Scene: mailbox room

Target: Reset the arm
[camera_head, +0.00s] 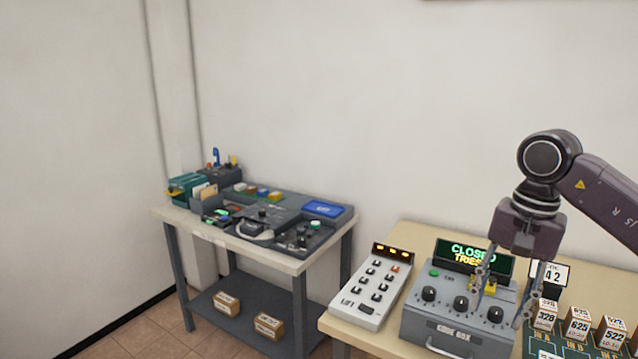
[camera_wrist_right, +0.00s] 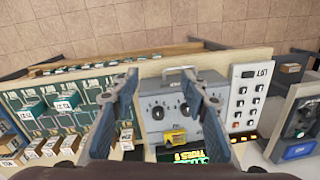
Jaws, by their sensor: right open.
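My right arm comes in from the right in the head view. My right gripper (camera_head: 500,302) points down, open and empty, in front of the grey code box (camera_head: 452,327). The box has several black knobs and a dark display (camera_head: 474,257) reading "CLOSED" and "TRIES". In the right wrist view, the open fingers of the gripper (camera_wrist_right: 168,88) frame the code box (camera_wrist_right: 153,128), with its knobs and a yellow part (camera_wrist_right: 176,138) between them. No object is held. I cannot tell whether a finger touches the box. My left gripper is in neither view.
A keypad panel (camera_head: 370,290) stands left of the code box on the wooden table (camera_head: 420,236). Several numbered small boxes (camera_head: 577,324) stand on a green board at the right. A second table (camera_head: 283,262) with trays and devices is at the left. The wall above is clear.

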